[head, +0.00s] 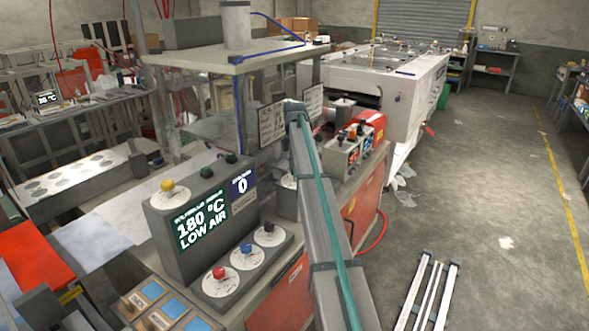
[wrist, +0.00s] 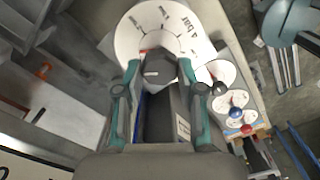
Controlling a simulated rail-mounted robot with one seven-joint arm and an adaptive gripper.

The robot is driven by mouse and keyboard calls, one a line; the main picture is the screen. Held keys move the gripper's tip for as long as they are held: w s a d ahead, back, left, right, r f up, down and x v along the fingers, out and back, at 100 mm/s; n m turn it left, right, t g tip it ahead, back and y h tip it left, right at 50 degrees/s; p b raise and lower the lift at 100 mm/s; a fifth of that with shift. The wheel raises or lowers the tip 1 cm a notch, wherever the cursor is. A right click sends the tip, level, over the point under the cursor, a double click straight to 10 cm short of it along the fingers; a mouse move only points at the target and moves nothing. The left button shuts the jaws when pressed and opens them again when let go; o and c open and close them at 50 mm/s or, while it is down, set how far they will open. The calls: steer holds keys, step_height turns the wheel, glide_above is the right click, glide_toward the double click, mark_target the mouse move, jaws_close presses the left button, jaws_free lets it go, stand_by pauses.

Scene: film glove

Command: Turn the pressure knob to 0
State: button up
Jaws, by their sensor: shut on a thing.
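The 0 mark on the dial cannot be made out clearly.
A clear panel stands behind. Open floor (head: 480,200) lies to the right.

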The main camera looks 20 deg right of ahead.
steer(key=n, duration=0.3)
steer(key=shift+s+n, duration=0.1)
steer(key=shift+n, duration=2.1)
steer(key=o, duration=1.1)
steer(key=shift+o, duration=0.2)
step_height(320, 180, up, 12)
